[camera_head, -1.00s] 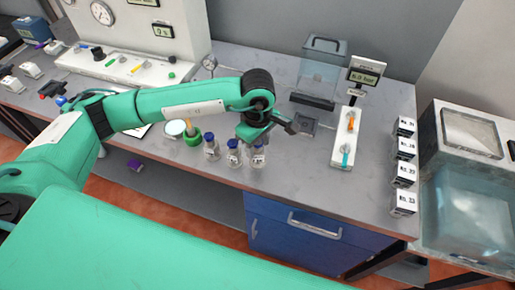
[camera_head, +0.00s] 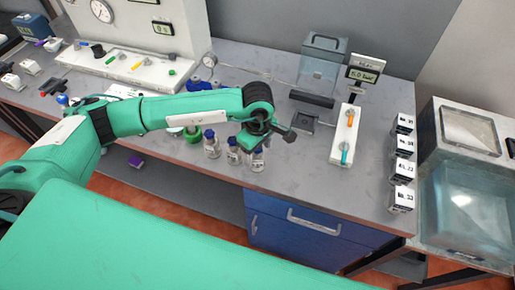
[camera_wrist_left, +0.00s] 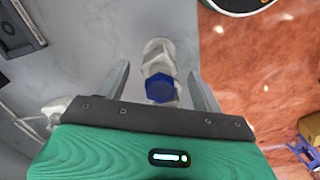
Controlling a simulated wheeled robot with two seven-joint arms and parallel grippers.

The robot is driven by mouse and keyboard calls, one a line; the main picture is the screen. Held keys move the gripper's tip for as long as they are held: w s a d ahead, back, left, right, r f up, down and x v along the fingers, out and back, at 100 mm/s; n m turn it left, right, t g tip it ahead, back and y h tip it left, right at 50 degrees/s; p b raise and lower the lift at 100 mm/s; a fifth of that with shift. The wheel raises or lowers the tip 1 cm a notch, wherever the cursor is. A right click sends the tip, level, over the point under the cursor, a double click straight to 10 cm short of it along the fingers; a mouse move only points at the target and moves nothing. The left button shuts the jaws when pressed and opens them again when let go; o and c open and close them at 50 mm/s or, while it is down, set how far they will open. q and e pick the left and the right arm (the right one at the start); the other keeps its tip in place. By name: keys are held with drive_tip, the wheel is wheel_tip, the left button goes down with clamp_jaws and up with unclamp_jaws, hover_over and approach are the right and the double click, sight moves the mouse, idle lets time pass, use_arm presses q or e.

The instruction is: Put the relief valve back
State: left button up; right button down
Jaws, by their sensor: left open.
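Three small clear or grey bodies with blue caps stand upright near the bench's front edge. They are the left one (camera_head: 212,146), the middle one (camera_head: 234,153) and the right one (camera_head: 257,160). I cannot tell for sure which thing is the relief valve. My left gripper (camera_head: 270,140) is low over the right one. In the left wrist view a grey body with a blue hexagonal cap (camera_wrist_left: 160,88) lies between the spread fingers of my left gripper (camera_wrist_left: 158,72), with gaps on both sides. My right gripper is not in view.
A white block (camera_head: 340,155) with orange and teal handles stands to the right, below a small display (camera_head: 365,72). Several labelled white boxes (camera_head: 402,172) line the right edge. A green round piece (camera_head: 193,136) is left of the capped bodies. The bench is clear front right.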

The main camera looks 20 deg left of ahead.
use_arm(q)
drive_tip(key=shift+r+p, duration=0.25)
drive_tip(key=shift+p, duration=0.05)
wheel_tip(320, 180, up, 10)
drive_tip(key=b, duration=0.3)
drive_tip(key=shift+r+b, duration=0.25)
drive_tip(key=shift+b, duration=0.1)
drive_tip(key=shift+r, duration=0.65)
